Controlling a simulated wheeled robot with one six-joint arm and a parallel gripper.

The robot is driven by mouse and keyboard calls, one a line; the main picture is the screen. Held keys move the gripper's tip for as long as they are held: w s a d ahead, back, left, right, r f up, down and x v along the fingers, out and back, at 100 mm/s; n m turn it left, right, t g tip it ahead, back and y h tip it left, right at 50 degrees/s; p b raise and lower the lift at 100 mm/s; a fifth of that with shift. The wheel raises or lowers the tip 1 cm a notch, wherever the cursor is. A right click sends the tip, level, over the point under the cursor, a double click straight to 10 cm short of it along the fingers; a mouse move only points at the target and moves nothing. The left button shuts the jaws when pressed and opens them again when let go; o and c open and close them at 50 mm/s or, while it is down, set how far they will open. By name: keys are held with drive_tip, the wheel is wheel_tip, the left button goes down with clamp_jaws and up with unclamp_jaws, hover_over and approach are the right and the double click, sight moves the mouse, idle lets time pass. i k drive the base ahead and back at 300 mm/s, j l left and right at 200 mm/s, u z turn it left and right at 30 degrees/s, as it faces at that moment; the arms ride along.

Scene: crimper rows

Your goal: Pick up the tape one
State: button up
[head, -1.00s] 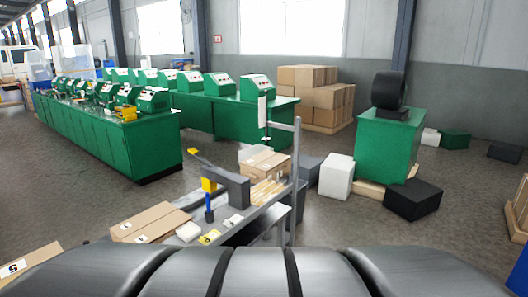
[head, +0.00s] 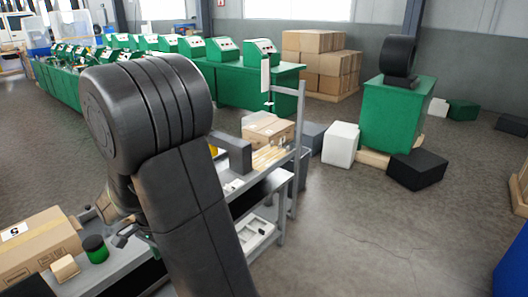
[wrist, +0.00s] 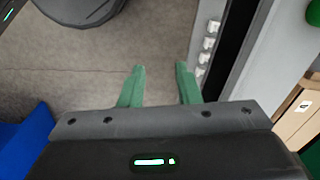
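My gripper (wrist: 160,72) has two green fingers, spread apart with nothing between them. In the wrist view they point over bare floor beside the grey bench (wrist: 262,50). In the head view my arm covers the middle of the bench (head: 130,270) and most of my gripper. No thing shows clearly as tape. On the bench's near end are a carton marked 5 (head: 40,245), a small tan box (head: 62,268) and a green cylinder with a dark top (head: 95,248). A bit of yellow (head: 213,151) shows behind my arm.
A white block (head: 340,143) and a black block (head: 417,168) lie on the floor.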

sight(256, 156)
drive_tip(key=i+l, duration=0.3)
drive_tip(key=i, duration=0.25)
drive_tip(key=i+l+z, duration=0.1)
drive_tip(key=i+l, duration=0.2)
drive_tip(key=i, duration=0.2)
drive_tip(key=i+l, duration=0.25)
drive_tip(key=i, duration=0.3)
drive_tip(key=i+l+z, duration=0.15)
drive_tip(key=i, duration=0.35)
drive_tip(key=i+l, duration=0.3)
drive_tip(key=i, duration=0.25)
drive_tip(key=i+j+z, duration=0.1)
drive_tip(key=i+j, duration=0.3)
